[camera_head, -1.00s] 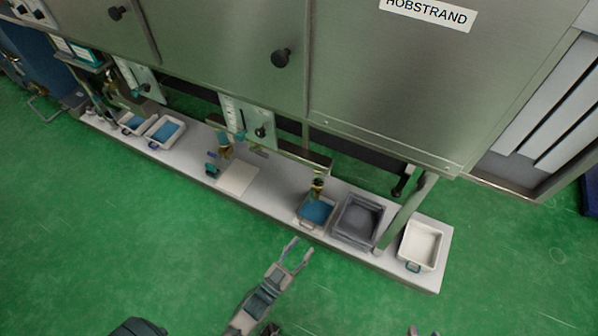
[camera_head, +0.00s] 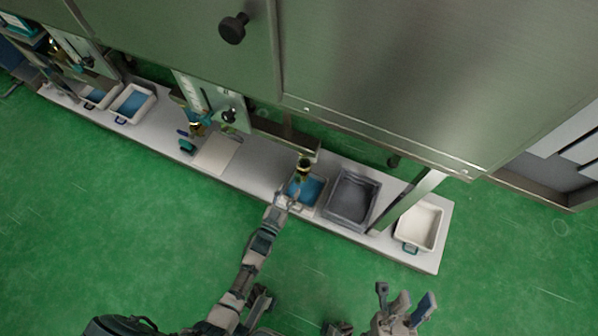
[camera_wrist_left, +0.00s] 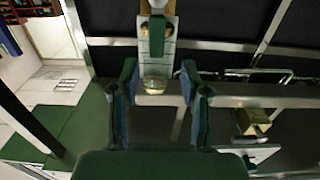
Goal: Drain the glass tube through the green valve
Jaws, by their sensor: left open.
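My left gripper (camera_head: 283,202) is at the front edge of the tray with blue contents (camera_head: 309,190), near a dark and brass fitting (camera_head: 303,168) above it. In the left wrist view the gripper (camera_wrist_left: 157,82) is open, its fingers apart on either side of a white scaled panel (camera_wrist_left: 155,65). A clear rounded end (camera_wrist_left: 157,85) shows low on that panel; I cannot tell if it is the glass tube. A brass block (camera_wrist_left: 252,122) is at its right. I cannot pick out the green valve for certain. My right gripper (camera_head: 404,298) is open and empty over the floor.
A grey tray (camera_head: 371,180) and a white tray (camera_head: 437,246) stand to the right on the bench (camera_head: 262,180). A steel post (camera_head: 412,200) stands between them. A scaled panel (camera_head: 212,100), a white plate (camera_head: 216,154) and another blue-filled tray (camera_head: 151,91) are farther left. The green floor is clear.

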